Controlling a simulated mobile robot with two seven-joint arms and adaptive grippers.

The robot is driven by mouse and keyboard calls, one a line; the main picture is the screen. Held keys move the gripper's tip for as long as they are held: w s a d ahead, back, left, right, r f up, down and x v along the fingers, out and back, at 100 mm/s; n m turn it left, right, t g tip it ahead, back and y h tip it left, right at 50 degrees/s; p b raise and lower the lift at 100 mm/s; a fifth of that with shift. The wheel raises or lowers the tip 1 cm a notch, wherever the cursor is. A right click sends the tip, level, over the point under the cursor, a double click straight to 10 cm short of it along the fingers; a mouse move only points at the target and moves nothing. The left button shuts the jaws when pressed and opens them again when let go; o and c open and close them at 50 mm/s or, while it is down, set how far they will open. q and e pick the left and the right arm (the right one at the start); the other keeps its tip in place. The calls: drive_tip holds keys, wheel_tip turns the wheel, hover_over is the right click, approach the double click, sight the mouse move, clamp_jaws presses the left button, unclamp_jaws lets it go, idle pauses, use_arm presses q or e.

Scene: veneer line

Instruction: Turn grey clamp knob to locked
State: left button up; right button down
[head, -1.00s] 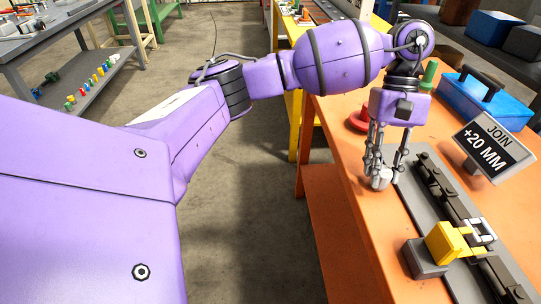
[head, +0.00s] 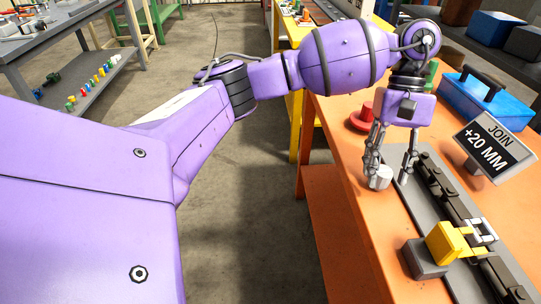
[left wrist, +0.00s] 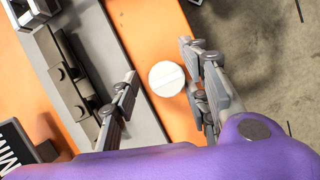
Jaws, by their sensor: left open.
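The grey clamp knob (head: 380,177) is a pale grey cylinder at the left edge of the orange bench. In the left wrist view the knob (left wrist: 167,78) shows its round top with a line across it. My left gripper (head: 390,180) is open above the bench, its fingers pointing down. In the left wrist view the open gripper (left wrist: 158,82) has one finger on each side of the knob. The right finger is nearer to it, and I cannot tell whether it touches. My right gripper is not in view.
A grey plate with a dark rail (head: 436,185) and a yellow clamp (head: 444,243) lies right of the knob. A sign reading "JOIN +20 MM" (head: 493,147), a blue toolbox (head: 487,98) and a red knob (head: 362,120) stand on the orange bench (head: 345,190).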

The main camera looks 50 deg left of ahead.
use_arm(q)
drive_tip(key=shift+a, duration=0.1)
drive_tip(key=shift+w+a+r, duration=0.1)
drive_tip(key=shift+w+r, duration=0.05)
drive_tip(key=shift+r, duration=0.15)
drive_tip(key=v, duration=1.1)
drive_tip(key=shift+r, duration=0.2)
drive_tip(key=shift+f, duration=0.1)
